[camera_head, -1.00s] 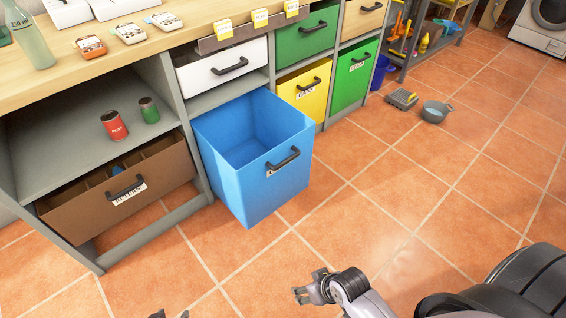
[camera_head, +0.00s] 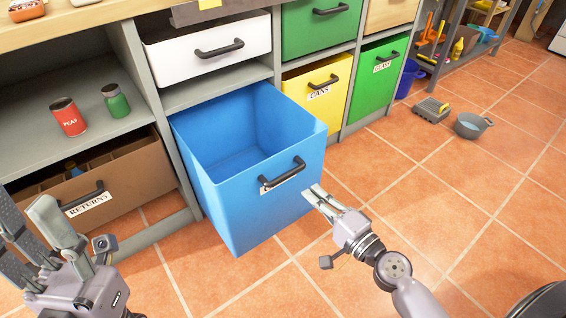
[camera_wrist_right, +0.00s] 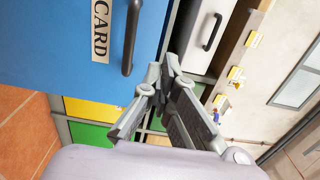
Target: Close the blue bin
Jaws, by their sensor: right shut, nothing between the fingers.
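The blue bin (camera_head: 232,207) is pulled out of the unit, its open top facing up and its inside empty. Its dark handle (camera_head: 282,176) is on the front face. In the right wrist view the bin's front (camera_wrist_right: 60,45) fills the upper left, with a CARD label (camera_wrist_right: 100,30) beside the handle (camera_wrist_right: 131,38). My right gripper (camera_head: 314,192) is shut and empty at the right edge of the bin's front, below and right of the handle. I cannot tell if it touches. My left gripper (camera_head: 30,222) is open and empty at the lower left, before the returns drawer.
The brown returns drawer (camera_head: 125,185) is left of the bin, a white drawer (camera_head: 205,55) above it. The yellow (camera_head: 320,92) and green (camera_head: 375,75) bins stand to the right. A grey bucket (camera_head: 470,125) is on the floor at right. Tiled floor before the bin is clear.

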